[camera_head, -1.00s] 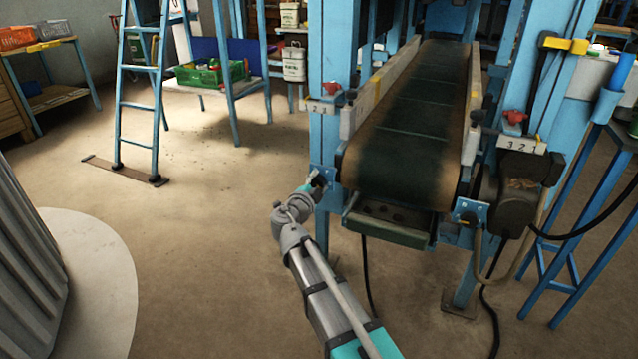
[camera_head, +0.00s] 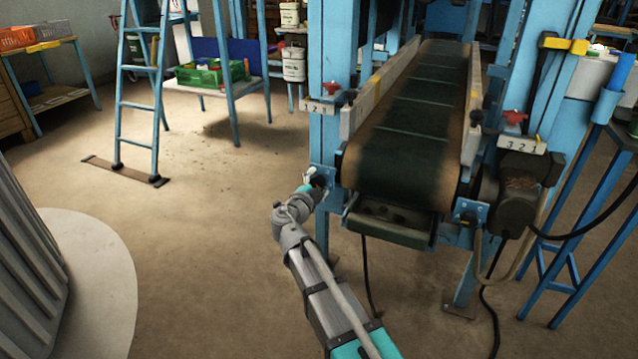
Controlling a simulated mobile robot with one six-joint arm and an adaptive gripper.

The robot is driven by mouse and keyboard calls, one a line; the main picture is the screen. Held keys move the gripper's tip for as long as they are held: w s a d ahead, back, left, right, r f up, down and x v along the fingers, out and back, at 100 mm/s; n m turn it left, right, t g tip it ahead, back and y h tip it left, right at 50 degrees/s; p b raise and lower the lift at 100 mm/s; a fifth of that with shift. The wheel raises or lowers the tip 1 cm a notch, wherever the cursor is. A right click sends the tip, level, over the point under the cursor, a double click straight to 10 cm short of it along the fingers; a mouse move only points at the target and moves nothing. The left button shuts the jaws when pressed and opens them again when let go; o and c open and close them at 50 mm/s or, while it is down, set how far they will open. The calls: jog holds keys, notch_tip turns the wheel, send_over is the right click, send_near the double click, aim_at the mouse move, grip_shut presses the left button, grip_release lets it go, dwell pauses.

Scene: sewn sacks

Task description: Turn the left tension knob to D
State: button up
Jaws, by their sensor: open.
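My gripper (camera_head: 316,181) is at the blue plate (camera_head: 323,174) on the left leg of the conveyor, at the left front end of the belt. It is open, and its fingers are around or right in front of the left tension knob. The knob is mostly hidden by the fingers, and neither its pointer nor any letters can be read. A matching blue plate with a dark knob (camera_head: 468,217) shows on the right side of the belt end.
The dark green conveyor belt (camera_head: 400,150) lies right of my gripper, with a tray under its end. Red knobs stand above number plates on the left (camera_head: 320,106) and right (camera_head: 521,144). Cables hang below. The floor (camera_head: 210,230) to the left is clear.

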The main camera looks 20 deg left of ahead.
jog(key=s, duration=1.2)
jog(key=shift+a, duration=0.45)
jog(key=w+d+f+n+g+h, duration=0.1)
jog(key=w+d+f+g+h, duration=0.15)
jog(key=d, duration=0.65)
jog(key=w+d+f+n+g+h+p, duration=0.1)
jog(key=d+f+g, duration=0.25)
jog(key=d, duration=0.45)
jog(key=w+d+f+n+g+h, duration=0.1)
jog(key=w+d+f+g+h, duration=0.15)
jog(key=d, duration=0.65)
jog(key=s+d+f+n+g+y+p, duration=0.1)
jog(key=s+d+f+n+g+y, duration=0.4)
jog(key=d, duration=0.4)
jog(key=s+d+f+n+g+y+p, duration=0.1)
jog(key=s+d+f+n+g+y, duration=0.1)
jog(key=s+d+n+g, duration=0.6)
notch_tip(320, 180, up, 38)
jog(key=w+d+m+t+p, duration=0.1)
jog(key=w+m+t+p, duration=0.1)
jog(key=p, duration=3.6)
jog(key=shift+d+m+t, duration=0.2)
jog(key=shift+m+t, duration=0.4)
jog(key=shift+t, duration=0.15)
jog(key=shift+f, duration=0.1)
